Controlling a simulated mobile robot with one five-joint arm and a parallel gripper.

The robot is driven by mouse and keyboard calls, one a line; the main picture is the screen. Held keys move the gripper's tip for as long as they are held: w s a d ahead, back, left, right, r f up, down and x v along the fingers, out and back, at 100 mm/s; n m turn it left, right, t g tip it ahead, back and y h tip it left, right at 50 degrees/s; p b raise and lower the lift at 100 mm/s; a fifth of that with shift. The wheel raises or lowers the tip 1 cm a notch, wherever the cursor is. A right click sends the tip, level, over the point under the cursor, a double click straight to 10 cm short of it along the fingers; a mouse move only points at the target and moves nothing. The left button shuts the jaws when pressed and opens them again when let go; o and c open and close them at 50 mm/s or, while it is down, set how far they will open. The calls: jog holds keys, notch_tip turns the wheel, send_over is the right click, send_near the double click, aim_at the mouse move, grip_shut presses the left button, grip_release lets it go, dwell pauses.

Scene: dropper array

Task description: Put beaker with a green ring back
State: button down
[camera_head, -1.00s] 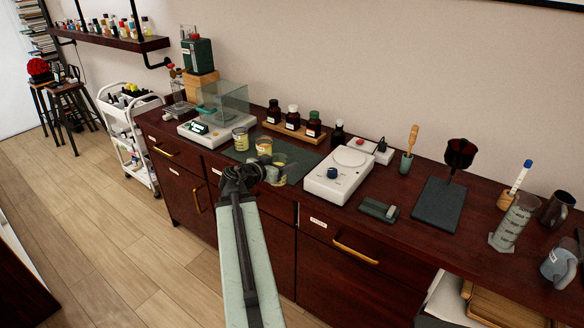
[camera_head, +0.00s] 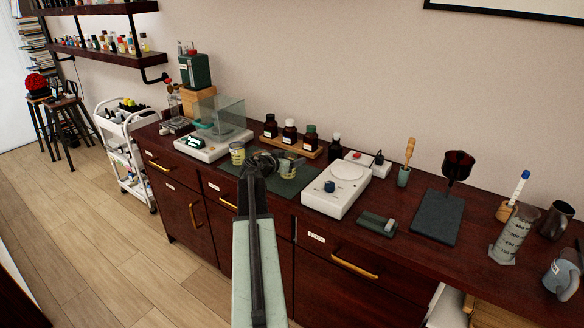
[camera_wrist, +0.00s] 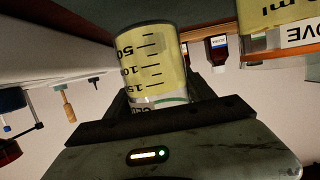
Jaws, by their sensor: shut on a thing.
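My gripper (camera_head: 268,160) is over the dark green mat (camera_head: 228,170) on the bench, shut on a beaker. The wrist view shows the held beaker (camera_wrist: 155,65) large between the fingers, clear glass with yellowish contents, black graduations and a green band near the gripper. It appears upside down in that view. In the head view my gripper partly hides this area, and I cannot tell if the held beaker touches the mat. Another yellowish beaker (camera_head: 237,153) stands to the left of my gripper.
A balance with a glass shield (camera_head: 215,145) stands left of the mat. Brown bottles (camera_head: 290,133) in a wooden rack stand behind it. A white hot-plate device (camera_head: 335,190) is close on the right. Part of another yellow beaker (camera_wrist: 270,14) shows in the wrist view.

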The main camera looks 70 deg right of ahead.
jog(key=shift+f+b, duration=1.85)
jog(key=shift+f, duration=0.1)
jog(key=shift+c, duration=1.8)
grip_release()
jog(key=shift+r, duration=0.2)
jog(key=shift+a+r+p, duration=0.2)
jog(key=shift+a+p, duration=0.1)
jog(key=shift+p, duration=0.1)
jog(key=p+v, duration=0.3)
jog(key=v, duration=0.8)
jog(key=shift+a, duration=0.2)
jog(key=shift+w, duration=0.15)
